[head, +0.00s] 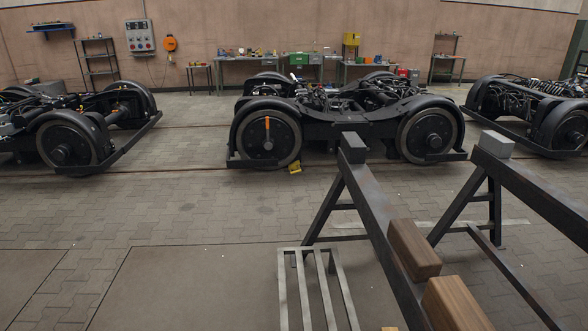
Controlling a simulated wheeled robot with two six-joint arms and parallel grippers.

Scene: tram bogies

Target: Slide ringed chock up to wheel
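A small yellow chock (294,168) lies on the paved floor by the middle bogie. It is close to the lower right of that bogie's left wheel (266,140), which has an orange mark on its face. I cannot tell whether the chock touches the wheel, and a ring on it is too small to make out. The middle bogie (345,115) stands on the floor rails. Neither of my grippers is in view.
Dark trestles (372,215) with wooden blocks (413,249) fill the right foreground. A slatted metal stand (318,290) is at the bottom middle. Other bogies stand at left (75,130) and right (535,110). The floor at left front is clear.

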